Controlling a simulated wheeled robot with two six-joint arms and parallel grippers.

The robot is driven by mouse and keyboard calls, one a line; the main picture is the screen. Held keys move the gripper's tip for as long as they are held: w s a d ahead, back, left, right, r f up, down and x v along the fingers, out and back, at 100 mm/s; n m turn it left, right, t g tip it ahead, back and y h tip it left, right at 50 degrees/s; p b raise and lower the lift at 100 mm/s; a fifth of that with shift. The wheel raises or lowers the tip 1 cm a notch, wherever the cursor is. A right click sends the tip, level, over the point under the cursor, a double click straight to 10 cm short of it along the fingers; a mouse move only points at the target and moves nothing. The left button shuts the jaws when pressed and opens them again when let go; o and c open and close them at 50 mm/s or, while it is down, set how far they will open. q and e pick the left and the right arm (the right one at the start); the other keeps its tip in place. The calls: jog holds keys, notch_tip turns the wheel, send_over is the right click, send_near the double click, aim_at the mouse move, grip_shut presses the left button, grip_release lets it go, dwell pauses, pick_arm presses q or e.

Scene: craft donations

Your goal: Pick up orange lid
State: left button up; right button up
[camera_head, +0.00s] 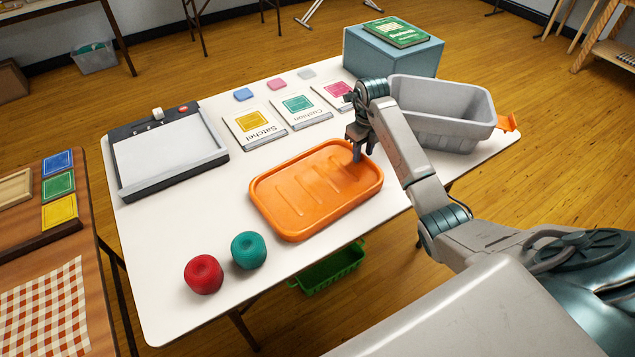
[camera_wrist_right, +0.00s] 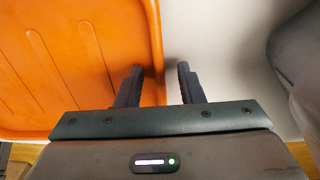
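The orange lid (camera_head: 310,190) lies flat on the white table, a shallow rounded rectangle with raised ridges. It also shows on the left of the right wrist view (camera_wrist_right: 60,60). My right gripper (camera_head: 363,155) is over the lid's far right edge, fingers pointing down. In the right wrist view the gripper (camera_wrist_right: 160,68) is open, with one finger over the lid and the other over the table. The lid's rim runs between the fingers; I cannot tell whether either touches it. My left gripper is not in view.
A grey bin (camera_head: 440,138) stands right of my right arm, and a blue box (camera_head: 392,58) with a green book is behind. Pattern packets (camera_head: 255,124) and a paper trimmer (camera_head: 165,150) lie beyond the lid. Red (camera_head: 203,274) and teal (camera_head: 249,250) yarn balls sit at front left.

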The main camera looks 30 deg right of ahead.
grip_shut()
